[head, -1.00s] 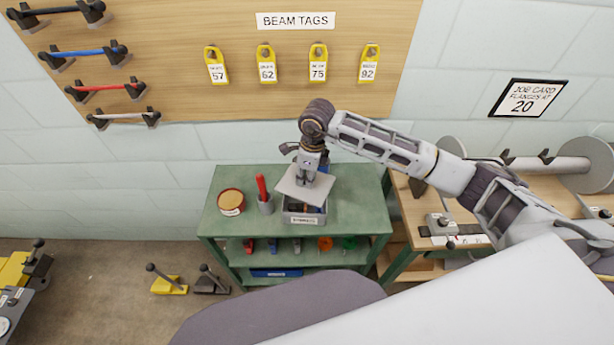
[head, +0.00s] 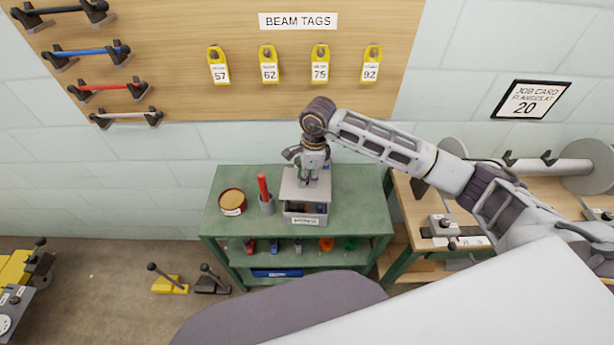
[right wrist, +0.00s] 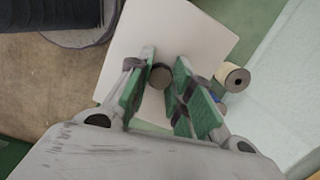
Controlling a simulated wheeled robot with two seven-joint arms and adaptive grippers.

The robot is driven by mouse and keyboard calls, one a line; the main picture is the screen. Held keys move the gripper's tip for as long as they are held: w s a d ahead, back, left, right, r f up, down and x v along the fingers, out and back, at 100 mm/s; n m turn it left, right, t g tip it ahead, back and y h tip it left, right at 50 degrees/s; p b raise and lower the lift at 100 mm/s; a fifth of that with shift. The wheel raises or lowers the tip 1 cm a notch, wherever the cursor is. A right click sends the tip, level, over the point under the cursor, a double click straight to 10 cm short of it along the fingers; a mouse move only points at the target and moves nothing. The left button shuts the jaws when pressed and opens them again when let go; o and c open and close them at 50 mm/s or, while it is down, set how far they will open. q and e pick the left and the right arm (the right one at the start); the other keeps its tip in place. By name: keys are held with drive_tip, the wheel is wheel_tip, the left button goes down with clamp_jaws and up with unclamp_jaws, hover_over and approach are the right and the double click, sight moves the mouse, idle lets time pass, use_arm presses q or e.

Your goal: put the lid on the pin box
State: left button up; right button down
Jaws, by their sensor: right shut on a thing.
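The lid (head: 300,191) is a flat light-grey plate held over the grey pin box (head: 305,218) on the green bench. It covers most of the box mouth, but a gap shows at the front, with dark and blue contents below. My right gripper (head: 311,180) points down and is shut on the lid's knob. In the right wrist view the lid (right wrist: 205,40) fills the middle, with its round dark knob (right wrist: 161,76) between the green finger pads. Whether the lid touches the box's back rim is hidden. My left gripper is not in view.
The green bench (head: 358,205) is clear at right.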

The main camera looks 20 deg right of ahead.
sight(307, 186)
drive_tip(key=shift+f, duration=0.15)
drive_tip(key=shift+f+b, duration=0.95)
drive_tip(key=shift+f, duration=1.1)
drive_tip(key=shift+f+b, duration=0.95)
drive_tip(key=shift+f, duration=0.2)
drive_tip(key=shift+f+b, duration=0.5)
drive_tip(key=shift+b, duration=0.55)
idle(0.9)
idle(0.4)
drive_tip(key=c, duration=0.7)
unclamp_jaws()
drive_tip(key=shift+r, duration=0.15)
